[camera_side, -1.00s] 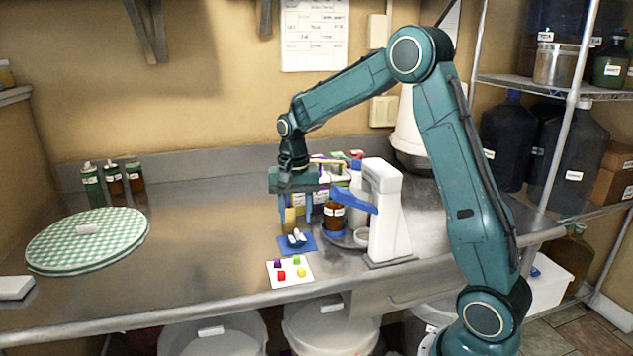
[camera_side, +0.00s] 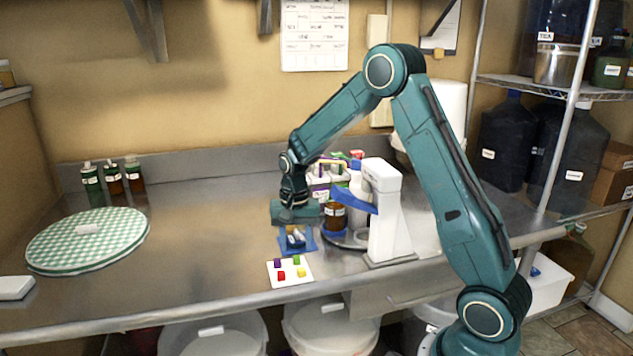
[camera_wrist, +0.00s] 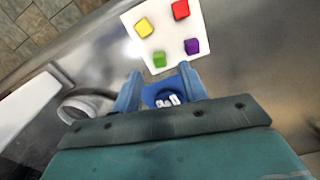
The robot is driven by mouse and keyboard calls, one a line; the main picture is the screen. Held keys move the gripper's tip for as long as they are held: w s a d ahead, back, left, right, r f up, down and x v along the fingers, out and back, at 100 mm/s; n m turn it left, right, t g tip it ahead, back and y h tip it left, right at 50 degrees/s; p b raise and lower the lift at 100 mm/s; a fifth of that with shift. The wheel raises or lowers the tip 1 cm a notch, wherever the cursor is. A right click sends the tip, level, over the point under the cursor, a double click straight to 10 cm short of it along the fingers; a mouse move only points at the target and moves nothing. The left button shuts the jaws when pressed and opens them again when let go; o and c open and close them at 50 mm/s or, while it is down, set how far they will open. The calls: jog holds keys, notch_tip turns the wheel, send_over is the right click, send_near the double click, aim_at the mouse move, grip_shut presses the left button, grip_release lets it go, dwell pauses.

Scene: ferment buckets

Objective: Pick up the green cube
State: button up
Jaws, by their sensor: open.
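The green cube (camera_side: 296,259) sits on a white card (camera_side: 306,280) near the counter's front edge, at the card's back right corner in the side view. In the wrist view the green cube (camera_wrist: 159,60) is just beyond the fingertips, at the card's near edge. My gripper (camera_wrist: 160,78) is open, with its two blue fingers apart and no cube between them.
Purple (camera_side: 277,263), red (camera_side: 282,276) and yellow (camera_side: 301,272) cubes share the card. A white dispenser-like stand (camera_side: 384,215) and a brown jar (camera_side: 335,215) are close on the right.

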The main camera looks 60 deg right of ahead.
aim_at(296, 257)
jog(key=shift+f, duration=1.85)
grip_shut()
